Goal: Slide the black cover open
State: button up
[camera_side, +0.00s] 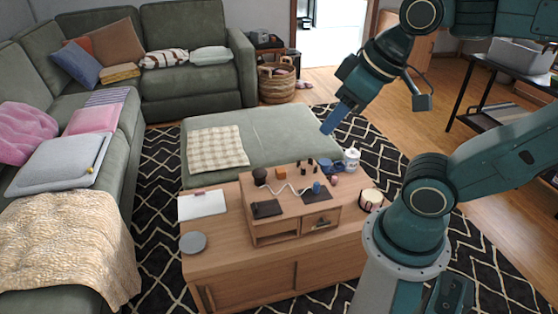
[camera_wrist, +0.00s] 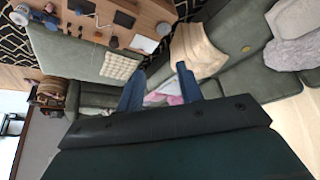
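Two flat black pieces lie on top of a small wooden drawer unit (camera_side: 262,226): a left one (camera_side: 266,209) and a right one (camera_side: 317,197). I cannot tell which is the black cover, or whether it stands open or shut. Two dark pieces also show at the top of the wrist view, one (camera_wrist: 84,7) near the edge and one (camera_wrist: 124,19) beside it. My gripper (camera_side: 328,130) is high above and behind the unit, well apart from it. In the wrist view its two blue fingers (camera_wrist: 160,69) are spread with nothing between them.
The unit stands on a wooden cabinet (camera_side: 235,290) with a white pad (camera_side: 202,204) and a grey disc (camera_side: 193,242). Small items, a blue cup (camera_side: 325,166) and a white jar (camera_side: 352,158) are close by. A green ottoman (camera_side: 262,142) lies behind. The air around my gripper is clear.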

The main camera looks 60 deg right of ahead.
jog(key=shift+c, duration=0.2)
jog(key=m+g, duration=0.6)
jog(key=m, duration=0.3)
send_over(255, 205)
notch_tip(255, 205, down, 38)
jog(key=f, duration=0.1)
jog(key=shift+r, duration=0.25)
jog(key=shift+f, duration=0.1)
jog(key=shift+f, duration=6.8)
